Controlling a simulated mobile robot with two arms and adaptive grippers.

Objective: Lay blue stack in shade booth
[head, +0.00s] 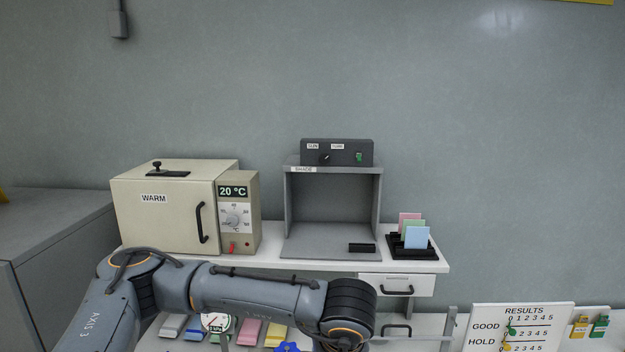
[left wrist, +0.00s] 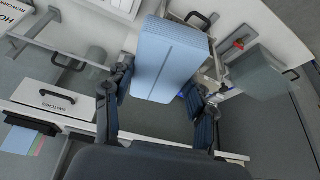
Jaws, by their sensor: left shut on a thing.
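The light blue stack (left wrist: 168,62), a block of sheets with a dark line along it, is between the fingers of my left gripper (left wrist: 160,88) in the left wrist view. The gripper is shut on it. In the head view my left arm reaches across the bottom, and its gripper and the stack are not visible there. The shade booth (head: 287,205), a grey open-fronted box labelled SHADE, stands on the white bench. Its floor is bare except for a small black block (head: 361,247) at the front right. My right gripper is not in view.
A cream WARM oven (head: 155,215) with its door closed stands left of the booth. A black rack (head: 398,247) with pink, green and blue cards is at right. Below are a drawer (head: 397,285), coloured packs (head: 250,331) and a RESULTS board (head: 522,330).

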